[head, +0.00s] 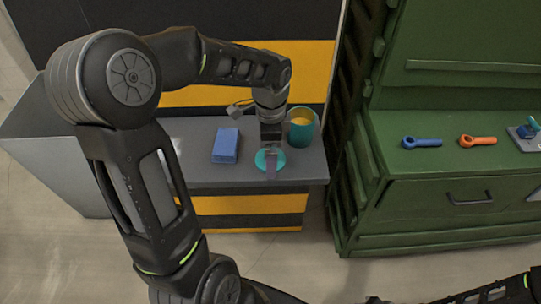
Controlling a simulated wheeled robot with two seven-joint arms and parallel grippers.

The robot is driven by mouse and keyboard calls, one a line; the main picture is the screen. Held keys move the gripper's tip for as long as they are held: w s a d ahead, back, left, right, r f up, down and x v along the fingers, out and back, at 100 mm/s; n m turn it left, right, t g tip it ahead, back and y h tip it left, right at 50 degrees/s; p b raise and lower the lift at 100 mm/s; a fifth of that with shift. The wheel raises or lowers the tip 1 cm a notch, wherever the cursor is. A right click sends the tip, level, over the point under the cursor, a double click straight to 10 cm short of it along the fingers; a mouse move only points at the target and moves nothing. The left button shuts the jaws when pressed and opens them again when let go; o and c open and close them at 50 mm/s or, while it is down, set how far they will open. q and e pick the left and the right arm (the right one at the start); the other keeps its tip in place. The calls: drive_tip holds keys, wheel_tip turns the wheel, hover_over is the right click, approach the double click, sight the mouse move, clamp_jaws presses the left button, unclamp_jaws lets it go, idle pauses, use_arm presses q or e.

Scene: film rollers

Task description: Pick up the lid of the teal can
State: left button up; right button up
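The teal can (302,137) stands upright near the back right of the grey bench, open at the top with yellow-orange contents inside. Its teal lid (262,161), a round disc, is apart from the can, in front and to the left of it, near the bench's front edge. My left gripper (271,168) points down over the middle of the lid and hides part of it. I cannot tell whether its fingers close on the lid's handle or whether the lid touches the bench. My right gripper is out of view; only part of my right arm shows at the bottom right.
A blue box (226,145) lies on the grey bench (200,173) left of the lid. A green cabinet (400,185) stands to the right, holding a blue wrench-like tool (422,142) and an orange one (478,141). Bare bench lies between box and lid.

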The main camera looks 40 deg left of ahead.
use_arm(q)
drive_tip(key=shift+f, duration=0.5)
drive_tip(key=shift+c, duration=0.6)
drive_tip(key=c, duration=1.2)
